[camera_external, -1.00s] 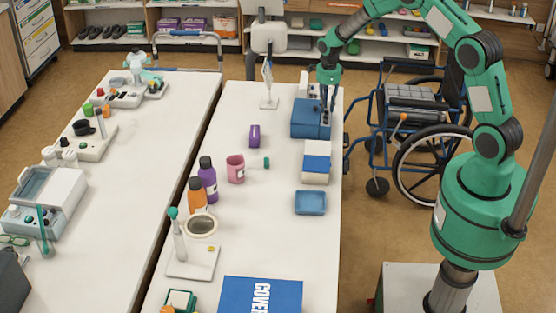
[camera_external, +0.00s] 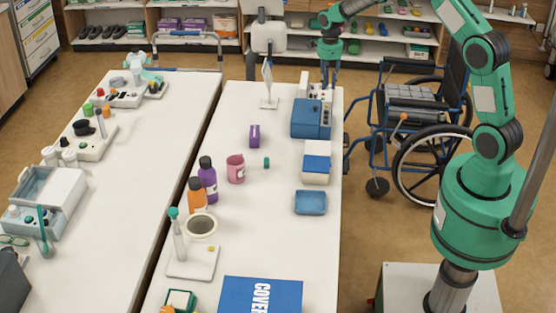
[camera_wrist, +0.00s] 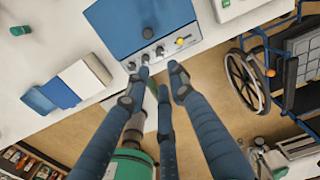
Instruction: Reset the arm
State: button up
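My gripper (camera_external: 329,82) is raised above the far right end of the right-hand table, by the blue-topped device (camera_external: 311,118). In the wrist view its dark blue fingers (camera_wrist: 159,72) are spread apart with nothing between them. The device's blue top (camera_wrist: 125,22) and its front strip of knobs (camera_wrist: 160,52) lie just beyond the fingertips, and the fingers look clear of it.
A white box with a blue panel (camera_external: 316,168) and a blue tray (camera_external: 310,203) stand along the table's right edge. A wheelchair (camera_external: 415,120) stands right of the table. The bottles (camera_external: 207,182) and pink cup (camera_external: 235,168) are farther left.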

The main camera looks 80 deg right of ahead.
dwell(0.6)
jog(key=s+a+r+n+t+h+b, duration=0.1)
jog(key=a+r+n, duration=0.6)
jog(key=a+r, duration=0.65)
jog(key=a+r+n+t+b, duration=0.1)
jog(key=a+r+n, duration=0.8)
jog(key=a, duration=0.8)
jog(key=s+a+r+n+t, duration=0.1)
jog(key=s+a+r+n, duration=0.2)
jog(key=s+a, duration=0.3)
jog(key=s+a+r+n+t, duration=0.1)
jog(key=s+a+r+n, duration=0.25)
jog(key=a, duration=0.35)
jog(key=s+a+f+n+t+y+b, duration=0.1)
jog(key=s+a+f+n, duration=0.1)
jog(key=s+a+n, duration=0.8)
jog(key=s, duration=0.4)
jog(key=shift+s+a+f+t, duration=0.15)
jog(key=shift+a+f+t, duration=0.15)
jog(key=shift+a, duration=0.05)
jog(key=shift+n, duration=0.25)
